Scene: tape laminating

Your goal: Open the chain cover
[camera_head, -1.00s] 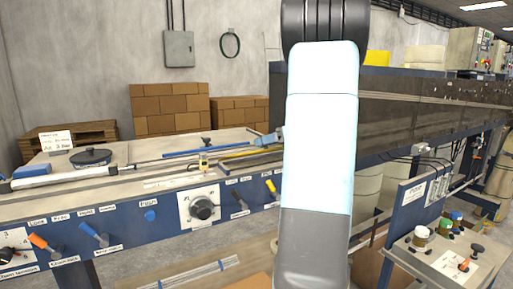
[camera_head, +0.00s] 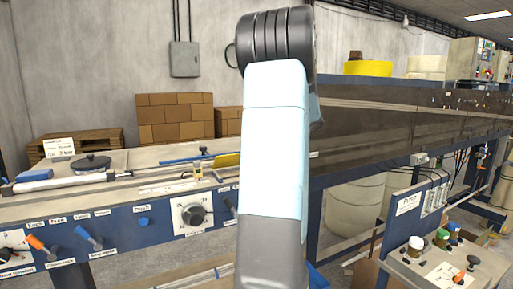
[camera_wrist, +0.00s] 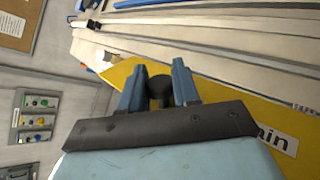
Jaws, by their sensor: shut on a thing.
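The chain cover looks to be the yellow panel (camera_wrist: 215,95) under my gripper in the wrist view. A partly hidden white label on it ends in "in". A small part of the yellow panel (camera_head: 229,160) shows beside my arm in the head view. My gripper (camera_wrist: 160,82) has its two blue fingers on either side of a dark round knob (camera_wrist: 159,90) and is shut on it. The knob stands at the yellow panel. In the head view my arm hides my gripper, the knob and most of the panel.
The blue control front (camera_head: 145,222) with levers and a dial runs along the near side of the machine. A long dark housing (camera_head: 400,135) extends to the right. Boxes (camera_head: 174,115) stand behind.

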